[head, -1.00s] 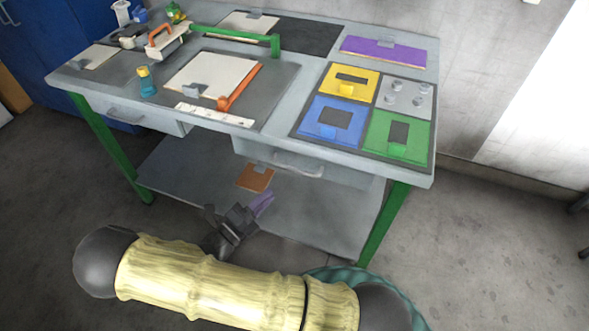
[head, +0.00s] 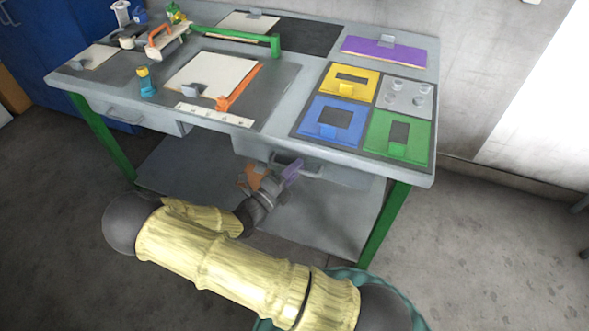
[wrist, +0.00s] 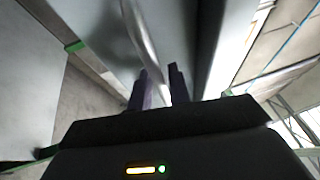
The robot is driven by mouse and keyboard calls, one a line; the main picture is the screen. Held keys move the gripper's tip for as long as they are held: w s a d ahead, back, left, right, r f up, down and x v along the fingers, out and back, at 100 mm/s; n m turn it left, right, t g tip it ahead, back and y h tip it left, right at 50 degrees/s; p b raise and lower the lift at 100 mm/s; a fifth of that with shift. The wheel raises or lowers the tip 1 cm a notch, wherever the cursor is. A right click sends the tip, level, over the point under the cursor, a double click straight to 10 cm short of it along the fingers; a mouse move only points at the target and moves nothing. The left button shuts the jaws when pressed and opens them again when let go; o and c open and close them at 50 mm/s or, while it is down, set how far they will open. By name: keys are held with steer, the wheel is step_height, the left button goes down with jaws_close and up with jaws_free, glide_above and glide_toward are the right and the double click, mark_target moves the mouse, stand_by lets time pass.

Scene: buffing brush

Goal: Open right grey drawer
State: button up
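The right grey drawer (head: 345,174) sits under the right half of the workbench top, with a curved metal handle (head: 313,171) on its front. My gripper (head: 291,171) is at the left part of this handle, its purple fingers pointing up at the drawer front. In the wrist view, the two dark purple fingers (wrist: 160,88) are apart. The silver handle (wrist: 143,42) runs down into the gap between them. I cannot tell whether either finger touches it.
The left drawer (head: 140,119) has its own handle. Below is a lower shelf (head: 335,215) with an orange-brown piece (head: 250,177), partly hidden by my gripper. Green legs (head: 383,225) stand at the corners. The benchtop holds coloured plates, including a green one (head: 398,137).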

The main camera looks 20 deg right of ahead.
jaws_close()
